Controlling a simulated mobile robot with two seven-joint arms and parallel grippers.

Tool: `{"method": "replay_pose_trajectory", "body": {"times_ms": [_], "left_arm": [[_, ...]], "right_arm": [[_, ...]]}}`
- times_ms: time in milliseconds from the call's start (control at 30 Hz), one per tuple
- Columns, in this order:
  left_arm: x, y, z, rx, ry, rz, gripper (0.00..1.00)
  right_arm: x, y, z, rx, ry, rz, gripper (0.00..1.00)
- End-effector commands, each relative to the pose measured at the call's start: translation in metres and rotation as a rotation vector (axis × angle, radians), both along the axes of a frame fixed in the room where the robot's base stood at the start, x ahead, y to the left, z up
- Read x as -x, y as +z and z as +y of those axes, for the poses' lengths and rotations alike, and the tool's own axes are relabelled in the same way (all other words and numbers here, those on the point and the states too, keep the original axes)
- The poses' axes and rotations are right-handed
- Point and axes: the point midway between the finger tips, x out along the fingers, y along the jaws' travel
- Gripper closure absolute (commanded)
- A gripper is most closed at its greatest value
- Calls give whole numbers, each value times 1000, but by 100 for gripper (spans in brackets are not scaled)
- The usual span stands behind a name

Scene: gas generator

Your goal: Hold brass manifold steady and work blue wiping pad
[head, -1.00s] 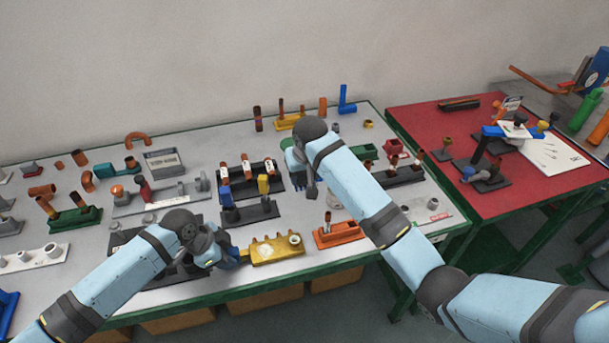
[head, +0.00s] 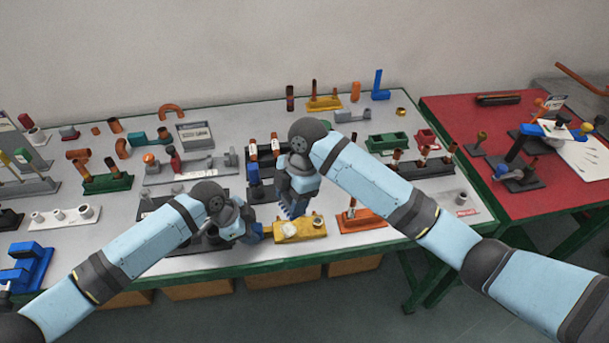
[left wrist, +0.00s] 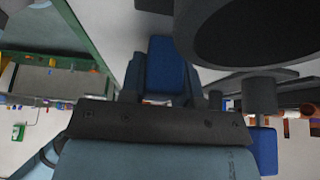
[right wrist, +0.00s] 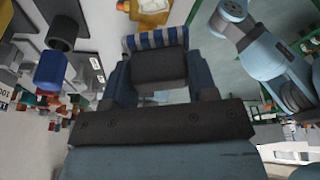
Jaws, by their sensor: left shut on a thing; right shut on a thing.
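The yellow brass manifold (head: 313,233) lies at the front edge of the grey table, with a round socket at its right end. In the left wrist view the blue fingers (left wrist: 165,68) show, but the manifold cannot be made out. My right gripper (head: 291,207) is shut on the blue wiping pad, just behind and above the manifold. In the right wrist view the blue-and-white striped pad (right wrist: 155,38) is between the fingers, close to the manifold (right wrist: 148,14). I cannot tell whether they touch.
An orange fixture (head: 362,219) stands right of the manifold. Dark stands with upright tubes (head: 254,172) are behind my grippers. Many fittings and a green tray (head: 388,142) fill the table. A red table (head: 475,120) is at the right.

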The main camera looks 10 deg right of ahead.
Motion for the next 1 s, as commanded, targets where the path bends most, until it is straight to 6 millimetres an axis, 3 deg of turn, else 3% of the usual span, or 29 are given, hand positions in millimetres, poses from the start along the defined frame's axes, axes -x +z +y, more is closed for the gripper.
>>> {"method": "replay_pose_trajectory", "body": {"times_ms": [100, 300, 1000], "left_arm": [[0, 0, 0, 0, 0, 0, 100], [0, 0, 0, 0, 0, 0, 100], [0, 0, 0, 0, 0, 0, 100]], "right_arm": [[17, -2, 6, 2, 210, -1, 66], [31, -5, 10, 0, 370, -2, 66], [31, -60, 11, 0, 375, -1, 66]]}}
